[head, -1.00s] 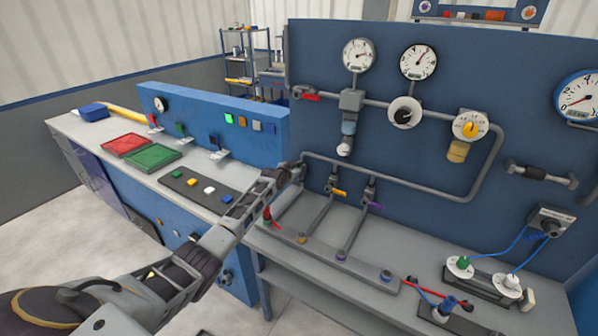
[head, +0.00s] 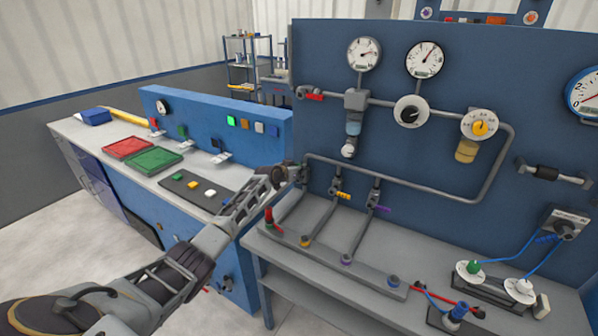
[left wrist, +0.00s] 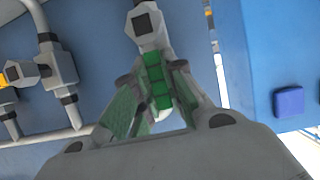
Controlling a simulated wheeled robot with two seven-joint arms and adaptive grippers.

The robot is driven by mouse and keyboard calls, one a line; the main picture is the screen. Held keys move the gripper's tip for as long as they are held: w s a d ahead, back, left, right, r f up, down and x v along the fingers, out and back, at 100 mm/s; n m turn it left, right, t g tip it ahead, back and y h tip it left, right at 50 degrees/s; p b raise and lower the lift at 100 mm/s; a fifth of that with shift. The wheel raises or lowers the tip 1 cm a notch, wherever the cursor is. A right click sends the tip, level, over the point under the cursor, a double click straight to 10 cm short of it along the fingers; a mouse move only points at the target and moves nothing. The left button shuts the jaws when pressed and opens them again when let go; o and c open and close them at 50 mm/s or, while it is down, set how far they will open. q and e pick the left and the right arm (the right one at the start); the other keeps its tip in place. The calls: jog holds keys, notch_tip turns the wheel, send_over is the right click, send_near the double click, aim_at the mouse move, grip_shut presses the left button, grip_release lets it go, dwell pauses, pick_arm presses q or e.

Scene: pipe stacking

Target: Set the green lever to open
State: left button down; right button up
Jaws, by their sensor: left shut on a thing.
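The green lever (left wrist: 157,80) shows in the left wrist view as a ribbed handle on a grey valve body (left wrist: 145,25). It lies between the two fingers of my left gripper (left wrist: 153,98), which is shut on it. In the head view my left gripper (head: 284,175) is at the leftmost valve on the lower pipe, and it hides the green lever there. The lever points down along the pipe line in the wrist view. My right gripper is not in view.
A yellow lever (head: 343,195) and a purple lever (head: 382,209) sit on valves to the right. A red lever (head: 312,96) is on the upper pipe. A blue button console (head: 205,115) stands to the left. A grey bench (head: 300,258) lies below.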

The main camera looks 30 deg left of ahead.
pick_arm(q)
jog(key=shift+f, duration=0.1)
jog(key=c, duration=1.5)
grip_release()
jog(key=shift+o, duration=0.2)
jog(key=shift+s+a, duration=0.1)
jog(key=shift+s, duration=0.15)
jog(key=d+v, duration=0.1)
jog(key=v, duration=1)
jog(key=shift+s+a+r, duration=0.2)
jog(key=shift+a+r, duration=0.1)
jog(key=shift+a, duration=0.2)
jog(key=shift+f, duration=0.1)
